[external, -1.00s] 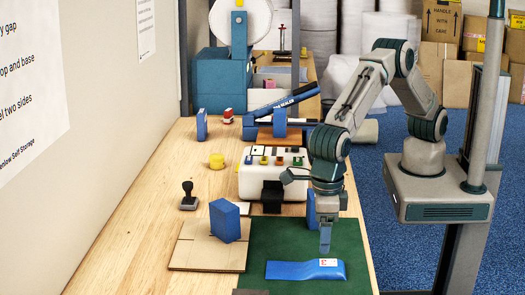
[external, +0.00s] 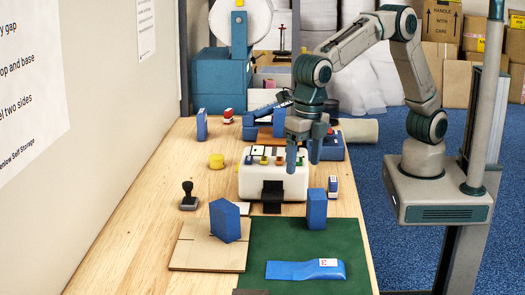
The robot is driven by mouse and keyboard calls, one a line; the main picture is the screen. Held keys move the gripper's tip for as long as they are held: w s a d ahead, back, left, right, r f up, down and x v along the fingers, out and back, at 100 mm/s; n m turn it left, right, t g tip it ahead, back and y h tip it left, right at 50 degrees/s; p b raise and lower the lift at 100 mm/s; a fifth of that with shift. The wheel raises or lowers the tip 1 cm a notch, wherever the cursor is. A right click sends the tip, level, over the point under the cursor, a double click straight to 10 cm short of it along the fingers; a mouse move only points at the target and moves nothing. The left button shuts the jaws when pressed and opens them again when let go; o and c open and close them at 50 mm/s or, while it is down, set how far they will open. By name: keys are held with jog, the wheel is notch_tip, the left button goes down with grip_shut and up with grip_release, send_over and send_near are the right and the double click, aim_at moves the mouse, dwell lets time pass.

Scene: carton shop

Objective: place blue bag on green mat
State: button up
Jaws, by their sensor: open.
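A blue bag (external: 295,271) with a small white and red label lies flat on the front part of the green mat (external: 275,238). Nothing touches it from above. My gripper (external: 303,165) is open and empty. It hangs above and behind the mat, in front of or over the white device with coloured buttons, well apart from the bag. Its two fingers point down.
A blue box (external: 317,209) stands at the mat's back edge. Another blue box (external: 225,221) stands on a cardboard sheet (external: 195,250) left of the mat. The white device (external: 262,184), a black stamp (external: 188,197) and a yellow roll (external: 216,161) are farther back.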

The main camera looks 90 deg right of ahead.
jog(key=s+d+r+m+t, duration=0.1)
jog(key=s+d+r+m, duration=0.15)
jog(key=d+m, duration=0.65)
jog(key=s+d+r+m, duration=0.1)
jog(key=d+r+m, duration=0.25)
jog(key=d, duration=1.05)
jog(key=s+d+f+m+t, duration=0.1)
jog(key=s+d+f+m, duration=0.2)
jog(key=s+d+m, duration=1)
jog(key=d+m, duration=0.1)
jog(key=m, duration=0.1)
jog(key=shift+s+d+f+m+t, duration=0.35)
jog(key=shift+s+t, duration=0.05)
